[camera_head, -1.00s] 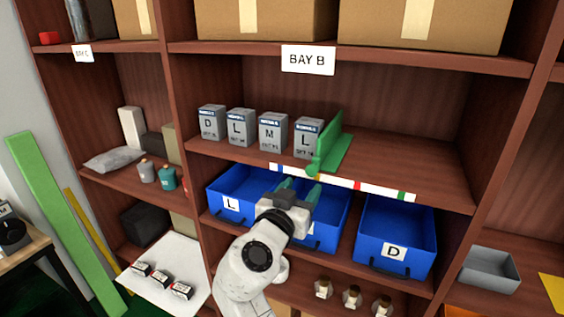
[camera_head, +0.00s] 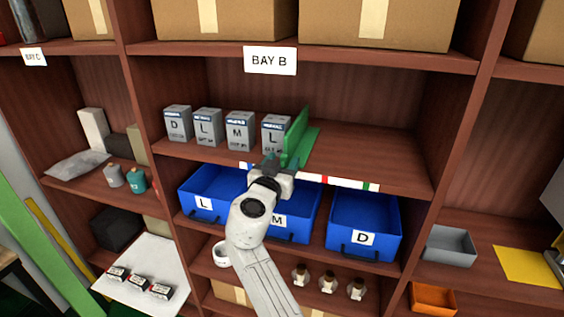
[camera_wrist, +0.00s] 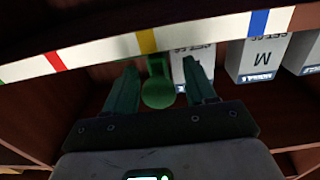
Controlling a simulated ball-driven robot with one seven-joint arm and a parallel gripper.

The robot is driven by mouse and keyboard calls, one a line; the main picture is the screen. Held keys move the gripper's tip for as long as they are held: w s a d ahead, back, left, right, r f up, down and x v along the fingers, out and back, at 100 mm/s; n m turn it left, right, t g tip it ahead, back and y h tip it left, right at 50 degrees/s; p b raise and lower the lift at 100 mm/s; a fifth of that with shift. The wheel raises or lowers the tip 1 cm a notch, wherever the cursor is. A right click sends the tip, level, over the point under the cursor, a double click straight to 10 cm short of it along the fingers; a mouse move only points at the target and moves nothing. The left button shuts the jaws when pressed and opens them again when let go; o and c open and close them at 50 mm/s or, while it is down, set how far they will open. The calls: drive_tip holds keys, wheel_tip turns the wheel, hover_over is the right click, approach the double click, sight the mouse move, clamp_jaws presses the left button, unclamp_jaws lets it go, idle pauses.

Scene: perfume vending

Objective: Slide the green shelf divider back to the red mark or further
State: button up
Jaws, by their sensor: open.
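The green divider (camera_head: 297,138) stands upright on the Bay B shelf, right of several grey lettered boxes (camera_head: 240,131), close beside the nearest L box (camera_head: 275,135). Its round green knob (camera_wrist: 158,92) faces me at the shelf front, near the yellow mark (camera_wrist: 147,42). The red mark (camera_head: 325,180) is on the white edge strip to the divider's right, with the green mark (camera_head: 366,187) beyond it. My gripper (camera_head: 279,162) is at the shelf edge. In the wrist view my gripper (camera_wrist: 161,90) is open, one finger on each side of the knob; contact is unclear.
The shelf (camera_head: 380,162) right of the divider is clear. Blue bins (camera_head: 365,222) stand on the shelf below, close under my gripper. Cardboard boxes (camera_head: 380,22) fill the shelf above. Small bottles (camera_head: 328,282) stand lower down.

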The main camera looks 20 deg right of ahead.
clamp_jaws()
idle(0.5)
